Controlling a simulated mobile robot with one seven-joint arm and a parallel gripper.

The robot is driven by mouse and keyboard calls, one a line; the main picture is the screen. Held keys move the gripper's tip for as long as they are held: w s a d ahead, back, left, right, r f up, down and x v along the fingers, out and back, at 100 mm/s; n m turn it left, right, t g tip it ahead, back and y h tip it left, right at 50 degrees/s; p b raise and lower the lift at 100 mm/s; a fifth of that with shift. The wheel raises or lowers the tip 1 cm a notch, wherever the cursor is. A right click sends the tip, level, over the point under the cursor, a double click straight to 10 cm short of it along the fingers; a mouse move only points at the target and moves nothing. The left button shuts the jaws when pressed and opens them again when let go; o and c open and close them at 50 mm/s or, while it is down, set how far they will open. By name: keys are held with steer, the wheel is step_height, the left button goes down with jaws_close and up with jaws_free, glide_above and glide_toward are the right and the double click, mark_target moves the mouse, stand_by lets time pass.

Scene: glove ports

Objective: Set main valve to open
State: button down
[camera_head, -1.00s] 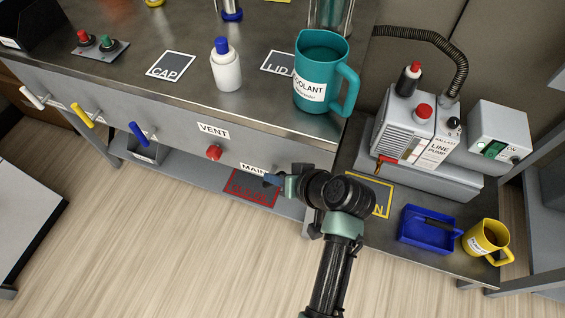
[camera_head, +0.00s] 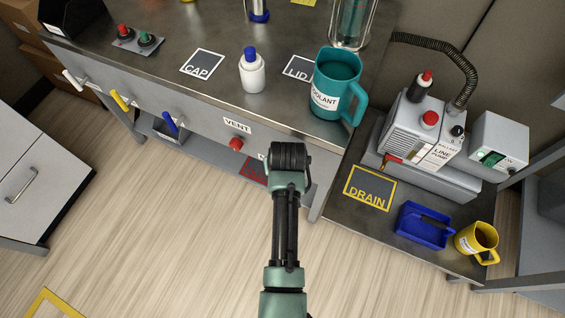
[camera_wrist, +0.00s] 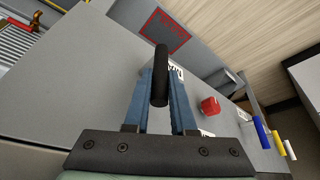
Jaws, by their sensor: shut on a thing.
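The main valve's black lever handle (camera_wrist: 160,62) stands out from the grey front panel in the wrist view. My gripper (camera_wrist: 161,82) is shut on it, with a blue finger on each side. The lever points up the wrist picture. Part of a white label (camera_wrist: 176,72) shows behind the right finger. In the head view my arm covers the handle, the fingers and most of the MAIN label (camera_head: 262,157), so I cannot tell the valve's setting there.
The red VENT knob (camera_head: 236,144) is close to the left, with blue (camera_head: 171,122), yellow (camera_head: 120,100) and white (camera_head: 74,80) handles beyond. A teal coolant jug (camera_head: 335,85) stands above on the bench. The lower DRAIN bench (camera_head: 340,208) lies to the right.

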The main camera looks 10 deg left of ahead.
stand_by(0.3)
steer(key=c, duration=0.8)
jaws_free()
steer(key=shift+o, duration=0.2)
steer(key=shift+r, duration=0.1)
steer(key=p+v, duration=0.3)
steer(key=v, duration=0.9)
steer(key=shift+s+r+p, duration=0.25)
steer(key=shift+r+p, duration=0.05)
steer(key=shift+p, duration=0.1)
